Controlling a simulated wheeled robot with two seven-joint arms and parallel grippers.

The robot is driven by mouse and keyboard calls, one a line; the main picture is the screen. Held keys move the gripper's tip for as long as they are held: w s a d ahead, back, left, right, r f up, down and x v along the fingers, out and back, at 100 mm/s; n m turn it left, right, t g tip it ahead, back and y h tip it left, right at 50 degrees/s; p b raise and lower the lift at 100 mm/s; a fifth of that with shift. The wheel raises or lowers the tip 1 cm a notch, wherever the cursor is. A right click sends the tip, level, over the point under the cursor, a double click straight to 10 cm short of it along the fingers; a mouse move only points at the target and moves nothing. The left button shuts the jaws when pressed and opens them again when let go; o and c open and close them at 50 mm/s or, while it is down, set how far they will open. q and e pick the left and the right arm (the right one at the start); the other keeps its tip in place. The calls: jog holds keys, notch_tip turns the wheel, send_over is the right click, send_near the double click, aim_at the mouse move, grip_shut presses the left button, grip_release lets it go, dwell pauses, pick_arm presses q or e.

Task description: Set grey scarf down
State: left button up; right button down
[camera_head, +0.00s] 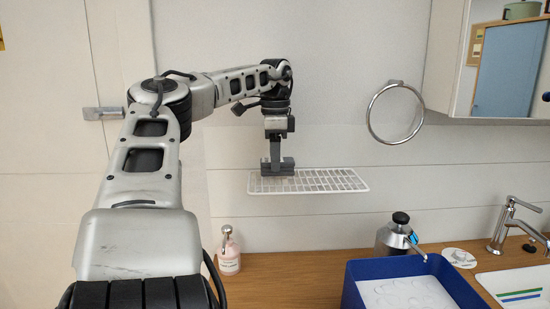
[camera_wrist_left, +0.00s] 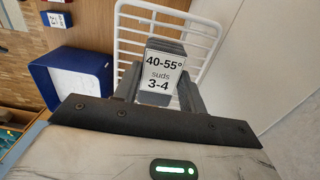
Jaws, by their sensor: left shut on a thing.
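My left gripper (camera_head: 278,163) points down at the left part of a white wire rack (camera_head: 345,180) on the wall. It is shut on the grey scarf (camera_head: 289,171), which looks like a small, flat-sided grey block. In the left wrist view the grey scarf (camera_wrist_left: 166,43) shows between the fingers, with a white label reading "40-55° suds 3-4". The rack (camera_wrist_left: 207,27) shows behind it. The scarf is at or just above the rack; I cannot tell whether they touch. My right gripper is not in view.
A blue bin (camera_head: 352,290) with a white inside stands on the wooden counter (camera_head: 290,290) below. A pink bottle (camera_head: 229,255), a dark-topped dispenser (camera_head: 392,238) and a tap (camera_head: 510,225) stand nearby. A towel ring (camera_head: 371,115) hangs right of the arm. The rack's right part is bare.

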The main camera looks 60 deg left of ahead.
pick_arm(q)
jog(key=shift+f, duration=0.75)
jog(key=shift+f, duration=0.2)
jog(key=o, duration=1)
notch_tip(320, 180, up, 12)
jog(key=shift+r, duration=0.2)
